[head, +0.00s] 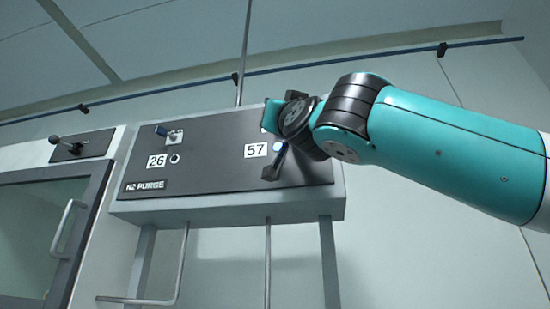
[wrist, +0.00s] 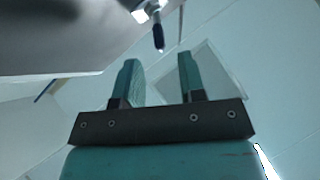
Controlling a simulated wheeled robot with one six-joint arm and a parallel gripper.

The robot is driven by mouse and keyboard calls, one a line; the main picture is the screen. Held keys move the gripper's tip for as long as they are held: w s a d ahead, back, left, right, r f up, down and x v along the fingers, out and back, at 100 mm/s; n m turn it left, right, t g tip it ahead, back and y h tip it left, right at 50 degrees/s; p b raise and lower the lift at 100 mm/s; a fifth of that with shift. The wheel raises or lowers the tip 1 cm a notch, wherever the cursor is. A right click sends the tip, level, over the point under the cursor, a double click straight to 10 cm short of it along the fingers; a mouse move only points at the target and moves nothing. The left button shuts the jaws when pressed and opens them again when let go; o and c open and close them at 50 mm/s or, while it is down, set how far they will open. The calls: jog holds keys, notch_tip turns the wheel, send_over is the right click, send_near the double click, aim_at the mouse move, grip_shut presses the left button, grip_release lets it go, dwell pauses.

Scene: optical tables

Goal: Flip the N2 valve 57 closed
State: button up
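The valve 57 is on the right of the dark N2 PURGE panel, beside its white label 57 (head: 257,150). In the head view my gripper (head: 269,146) covers most of it; a small blue part (head: 279,147) shows there. In the wrist view, the valve's dark blue handle (wrist: 158,37) hangs from a bright metal body at the top of the picture. My gripper (wrist: 158,62) has its two teal fingers wide apart with nothing between them. The handle tip lies just beyond the fingertips, roughly centred across the gap, and appears not to touch either finger.
Valve 26 (head: 168,134), with a blue handle, sits on the left of the panel (head: 215,176). A cabinet with a glass door (head: 38,230) and a black lever (head: 68,147) stands at left. Pipes (head: 267,262) run below the panel.

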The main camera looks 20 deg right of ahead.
jog(key=p+x, duration=0.3)
jog(key=x, duration=0.2)
jog(key=shift+w+r, duration=0.1)
jog(key=shift+r, duration=0.05)
grip_shut()
